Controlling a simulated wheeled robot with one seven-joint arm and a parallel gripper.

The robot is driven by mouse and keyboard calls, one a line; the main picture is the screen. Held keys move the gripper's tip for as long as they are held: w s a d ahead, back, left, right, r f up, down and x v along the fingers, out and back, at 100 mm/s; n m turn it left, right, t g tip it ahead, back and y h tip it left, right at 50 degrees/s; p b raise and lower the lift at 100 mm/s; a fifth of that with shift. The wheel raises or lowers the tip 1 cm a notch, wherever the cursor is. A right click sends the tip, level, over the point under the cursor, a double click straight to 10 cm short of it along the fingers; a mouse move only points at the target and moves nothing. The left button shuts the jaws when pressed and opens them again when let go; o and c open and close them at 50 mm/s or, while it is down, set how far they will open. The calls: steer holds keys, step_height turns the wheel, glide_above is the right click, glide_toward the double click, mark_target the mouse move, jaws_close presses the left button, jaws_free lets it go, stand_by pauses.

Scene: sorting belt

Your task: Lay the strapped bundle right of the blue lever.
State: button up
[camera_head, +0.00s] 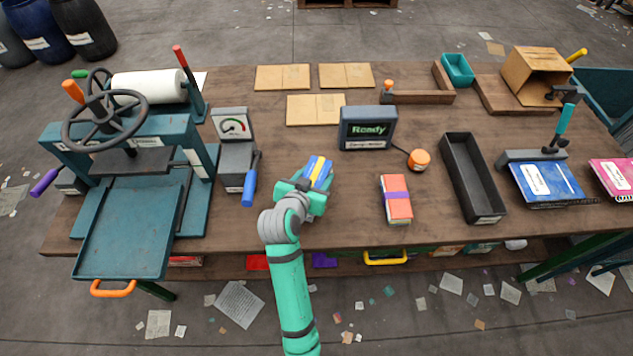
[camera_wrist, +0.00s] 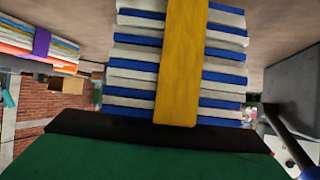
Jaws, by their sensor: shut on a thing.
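The strapped bundle (camera_head: 319,170), a stack of blue and white booklets with a yellow strap, is in my gripper (camera_head: 304,189). In the wrist view the bundle (camera_wrist: 130,68) fills the upper middle, its yellow strap facing the camera, with a dark pad of my gripper across its near edge. My gripper is shut on it. The blue lever (camera_head: 250,181) stands on a grey box with a dial, to the left of the bundle and apart from it. I cannot tell whether the bundle touches the tabletop.
A red bundle with a purple strap (camera_head: 397,199) lies to the right on the workbench (camera_head: 350,226). A Ready display (camera_head: 368,128) and an orange button (camera_head: 419,160) stand behind. A black tray (camera_head: 473,178) lies farther right. A teal press (camera_head: 128,225) is left. Bench between held and red bundles is bare.

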mark_target(316, 183)
steer(key=shift+f, duration=1.35)
steer(key=shift+f, duration=0.15)
steer(key=o, duration=1.5)
steer(key=shift+c, duration=0.2)
steer(key=shift+s, duration=0.1)
steer(key=v, duration=1.2)
steer(key=shift+a, duration=0.1)
